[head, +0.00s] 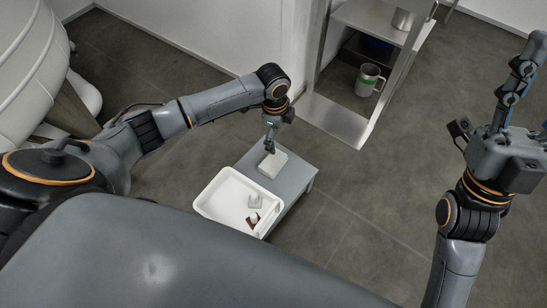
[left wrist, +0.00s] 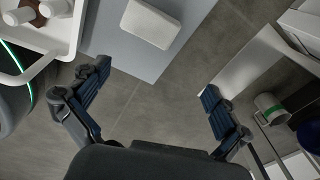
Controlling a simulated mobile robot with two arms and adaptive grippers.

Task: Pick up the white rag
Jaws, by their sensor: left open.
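The white rag (head: 272,163) looks like a flat folded pad. It lies on the grey table (head: 293,179) behind the white tray. In the left wrist view the rag (left wrist: 150,24) is at the top middle, past the fingertips. My left gripper (head: 270,140) is over the rag in the head view, pointing down. In the left wrist view its fingers (left wrist: 156,80) are wide apart with nothing between them. My right gripper (head: 525,80) is raised at the right edge, far from the table. It is partly cut off, so its opening is unclear.
A white tray (head: 211,207) stands at the table's front with small white containers (head: 254,201) and a brown item in it. A metal shelf (head: 339,119) with a green-banded mug (head: 367,80) stands behind. A large white tank (head: 25,50) is at left. The floor at right is clear.

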